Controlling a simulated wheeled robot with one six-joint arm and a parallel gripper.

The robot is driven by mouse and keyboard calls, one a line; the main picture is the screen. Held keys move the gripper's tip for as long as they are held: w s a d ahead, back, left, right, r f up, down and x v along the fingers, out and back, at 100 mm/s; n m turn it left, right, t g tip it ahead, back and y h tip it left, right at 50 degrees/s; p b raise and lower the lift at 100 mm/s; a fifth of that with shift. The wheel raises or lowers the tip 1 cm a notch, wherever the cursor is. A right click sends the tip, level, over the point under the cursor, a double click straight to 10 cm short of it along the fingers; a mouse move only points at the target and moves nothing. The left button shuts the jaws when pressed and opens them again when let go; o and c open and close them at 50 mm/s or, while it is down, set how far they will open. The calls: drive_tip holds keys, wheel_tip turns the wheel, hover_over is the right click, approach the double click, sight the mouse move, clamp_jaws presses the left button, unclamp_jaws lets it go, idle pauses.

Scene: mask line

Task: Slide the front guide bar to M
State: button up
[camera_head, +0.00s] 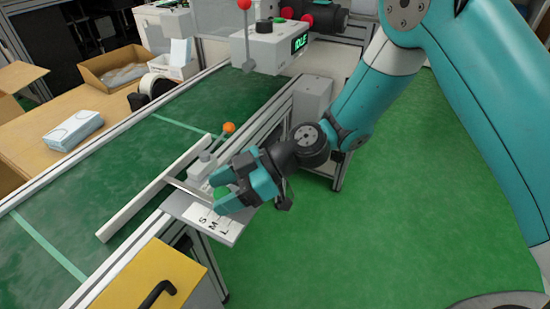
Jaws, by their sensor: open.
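The front guide bar (150,193) is a long pale rail lying slantwise over the green conveyor belt. A metal slide with a grey knob (205,156) is beside it at the belt's near edge. A scale plate (222,224) marked S, M and L sticks out from the frame. My gripper (218,191) is open over the plate's upper part, close to the slide. A small green part shows between its fingers. The slide's pointer and which letter it stands at are hidden by my gripper, and I cannot tell whether the fingers touch anything.
An orange ball knob (229,128) stands just behind the slide. A grey control box (270,47) with a display reading IDLE and a red-knobbed lever is farther back. A yellow box (150,279) with a black handle is at the front. Green floor is free at right.

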drive_tip(key=p+v, duration=0.1)
drive_tip(key=v, duration=1.6)
drive_tip(key=shift+p, duration=0.4)
drive_tip(key=shift+d, duration=0.1)
drive_tip(key=s+d+r+m+t+h, duration=0.25)
drive_tip(key=s+r+m+h, duration=0.2)
drive_tip(key=s+m, duration=0.35)
drive_tip(key=s+d+r+m+t+h, duration=0.1)
drive_tip(key=s+d+r+m+h, duration=0.4)
drive_tip(key=s, duration=0.4)
wheel_tip(320, 180, up, 25)
drive_tip(key=m+p, duration=0.1)
drive_tip(key=p, duration=2.3)
drive_tip(key=shift+s+a+f+y, duration=0.2)
drive_tip(key=shift+a+y, duration=0.15)
